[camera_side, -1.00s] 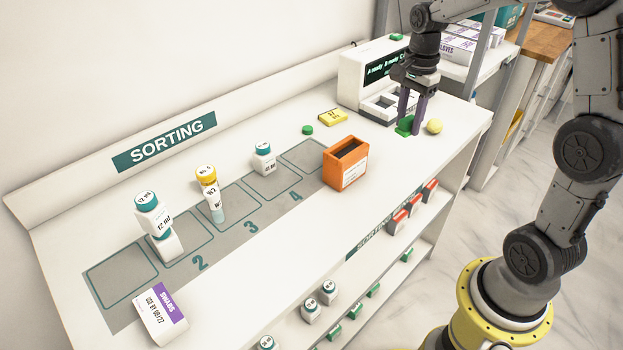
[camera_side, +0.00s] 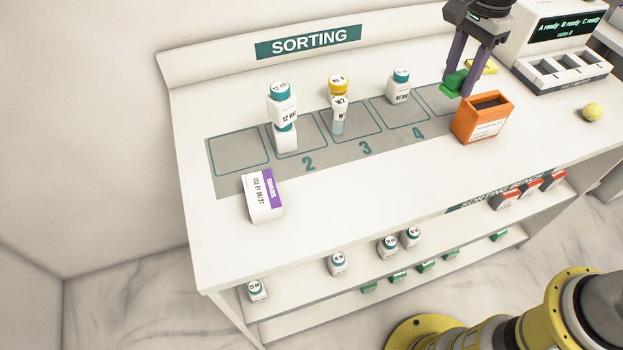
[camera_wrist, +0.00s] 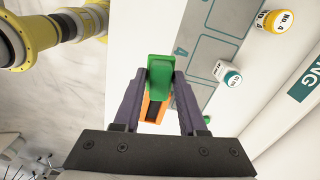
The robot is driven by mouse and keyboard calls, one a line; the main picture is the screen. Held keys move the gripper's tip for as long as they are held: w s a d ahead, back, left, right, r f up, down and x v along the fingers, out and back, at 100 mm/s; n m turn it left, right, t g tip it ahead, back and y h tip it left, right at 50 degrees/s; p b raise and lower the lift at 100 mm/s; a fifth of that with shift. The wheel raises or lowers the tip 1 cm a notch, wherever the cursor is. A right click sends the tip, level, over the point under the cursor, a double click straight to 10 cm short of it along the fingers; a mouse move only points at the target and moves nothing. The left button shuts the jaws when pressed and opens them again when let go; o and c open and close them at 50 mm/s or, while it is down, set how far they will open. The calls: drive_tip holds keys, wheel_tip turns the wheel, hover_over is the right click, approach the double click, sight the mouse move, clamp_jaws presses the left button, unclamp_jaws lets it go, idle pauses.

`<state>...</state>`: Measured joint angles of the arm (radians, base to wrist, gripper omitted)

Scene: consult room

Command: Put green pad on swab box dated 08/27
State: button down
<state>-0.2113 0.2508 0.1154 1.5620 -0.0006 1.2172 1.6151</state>
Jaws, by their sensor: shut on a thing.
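My gripper (camera_side: 465,88) is shut on the green pad (camera_side: 456,83) and holds it in the air above the right end of the sorting mat, close to the orange bin in the side view. In the wrist view the green pad (camera_wrist: 160,75) sits between my gripper's fingertips (camera_wrist: 161,80). The swab box (camera_side: 262,196), white with a purple SWABS band and "USE BY 08/27" on top, lies on the bench at the front left, below the mat's first square. It is well to the left of my gripper. Its top is bare.
The orange bin (camera_side: 482,120) stands under and beside my gripper. Bottles stand on the mat (camera_side: 238,150): a stacked teal-capped pair (camera_side: 283,112), a yellow-capped one on a tube (camera_side: 338,95), another teal-capped one (camera_side: 398,88). A yellow ball (camera_side: 592,112) lies right.

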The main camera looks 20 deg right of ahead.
drive_tip(key=s+a+n, duration=0.4)
drive_tip(key=s+a, duration=0.2)
drive_tip(key=a, duration=0.7)
drive_tip(key=s+a+n, duration=0.3)
drive_tip(key=s+a, duration=0.3)
drive_tip(key=a, duration=0.6)
hover_over(265, 204)
wheel_tip(265, 204, down, 10)
drive_tip(key=shift+f, duration=1.5)
drive_tip(key=shift+f, duration=0.1)
drive_tip(key=shift+c, duration=2.3)
unclamp_jaws()
